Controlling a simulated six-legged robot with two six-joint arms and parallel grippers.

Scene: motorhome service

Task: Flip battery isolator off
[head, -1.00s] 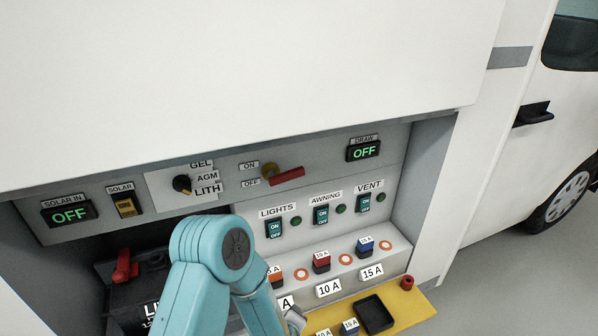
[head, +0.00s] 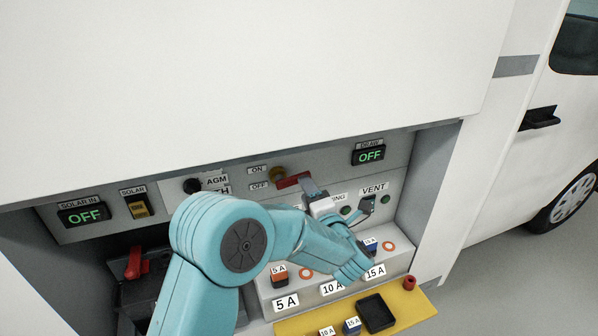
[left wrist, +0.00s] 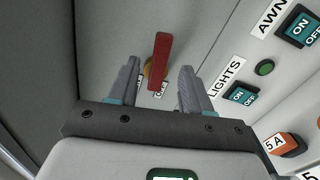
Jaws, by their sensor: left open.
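The battery isolator is a red lever (head: 293,180) on a yellow round base (head: 278,172), beside ON and OFF labels on the upper panel. The lever points sideways to the right in the head view. My left gripper (head: 310,188) is at the lever, partly covering its right end. In the left wrist view the open fingers (left wrist: 159,72) stand either side of the red lever (left wrist: 161,58), with a gap on both sides. Whether the fingers reach its full depth I cannot tell. My right gripper is not in view.
The DRAW display (head: 368,154) and SOLAR IN display (head: 83,215) both read OFF. My left arm covers part of the LIGHTS and AWNING switches; the VENT switch (head: 367,204) is close by. Fuses and a yellow tray (head: 411,302) lie below.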

